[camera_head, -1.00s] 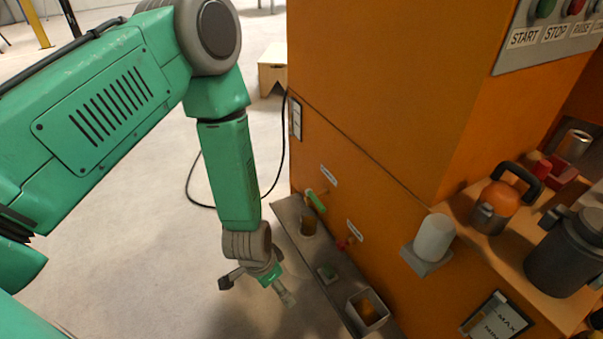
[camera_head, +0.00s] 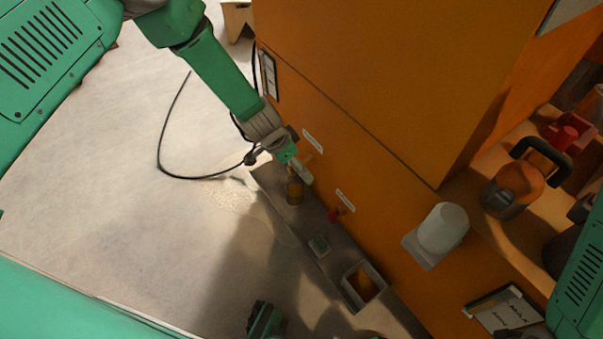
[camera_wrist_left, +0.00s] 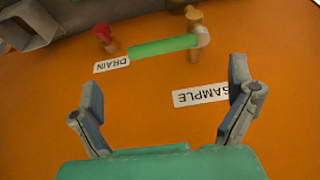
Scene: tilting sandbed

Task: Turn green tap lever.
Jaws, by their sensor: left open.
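The green tap lever (camera_wrist_left: 150,47) shows in the left wrist view as a bar lying across the orange panel, joined at its right end to a brass tap (camera_wrist_left: 195,18). My left gripper (camera_wrist_left: 165,88) is open and empty, its two fingers spread toward the panel. The lever lies beyond the fingertips, between them across the picture; I see no contact. In the head view my left gripper (camera_head: 284,158) is at the panel by the tap and partly hides the lever.
A red tap (camera_wrist_left: 104,35) sits beside the lever, with DRAIN (camera_wrist_left: 111,65) and SAMPLE (camera_wrist_left: 201,96) labels on the panel. Below the taps runs a narrow grey ledge (camera_head: 277,191) with a brown cup (camera_head: 295,192) and a square container (camera_head: 363,285). Open floor lies left.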

